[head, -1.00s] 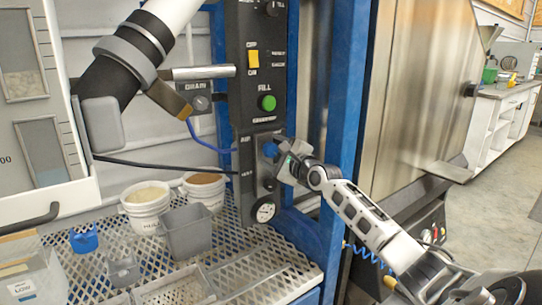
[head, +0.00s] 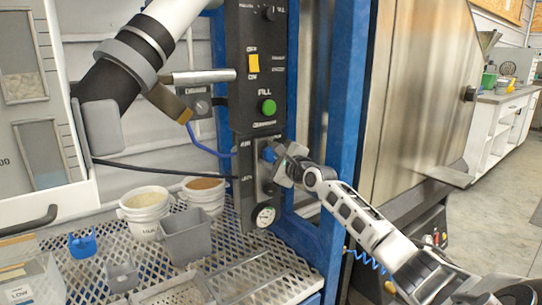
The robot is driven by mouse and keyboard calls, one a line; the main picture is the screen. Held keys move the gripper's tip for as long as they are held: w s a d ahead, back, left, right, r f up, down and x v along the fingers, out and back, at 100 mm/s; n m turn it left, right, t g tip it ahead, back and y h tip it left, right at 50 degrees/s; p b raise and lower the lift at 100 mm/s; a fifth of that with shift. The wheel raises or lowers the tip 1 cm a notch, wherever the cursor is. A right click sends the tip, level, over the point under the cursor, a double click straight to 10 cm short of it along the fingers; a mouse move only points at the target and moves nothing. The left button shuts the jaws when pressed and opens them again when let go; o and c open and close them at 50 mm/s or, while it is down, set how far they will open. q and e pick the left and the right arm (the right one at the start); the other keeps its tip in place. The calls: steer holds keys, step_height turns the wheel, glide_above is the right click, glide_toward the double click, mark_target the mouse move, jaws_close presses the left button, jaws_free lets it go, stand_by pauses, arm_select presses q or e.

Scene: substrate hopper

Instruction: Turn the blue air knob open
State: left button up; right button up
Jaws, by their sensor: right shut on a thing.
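The blue air knob (head: 268,154) is on the lower part of the dark control panel, on a light metal plate above a round gauge (head: 264,216). My right gripper (head: 276,160) reaches in from the right and is shut on the knob. Its fingers cover part of the knob, so its exact turn angle is hard to read.
The panel also carries a yellow switch (head: 253,63) and a green fill button (head: 269,107). White buckets (head: 146,211) and a grey bin (head: 187,236) stand on the mesh shelf (head: 265,262). A blue post (head: 346,130) rises close beside my right arm.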

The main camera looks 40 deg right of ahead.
steer(key=n, duration=0.4)
steer(key=shift+n, duration=0.4)
steer(key=n, duration=0.3)
steer(key=shift+n, duration=0.3)
steer(key=n, duration=0.2)
steer(key=shift+n+b, duration=0.35)
steer(key=shift+n, duration=0.05)
steer(key=n, duration=0.2)
steer(key=shift+n, duration=1.1)
steer(key=shift+n+p, duration=0.4)
steer(key=shift+n, duration=0.9)
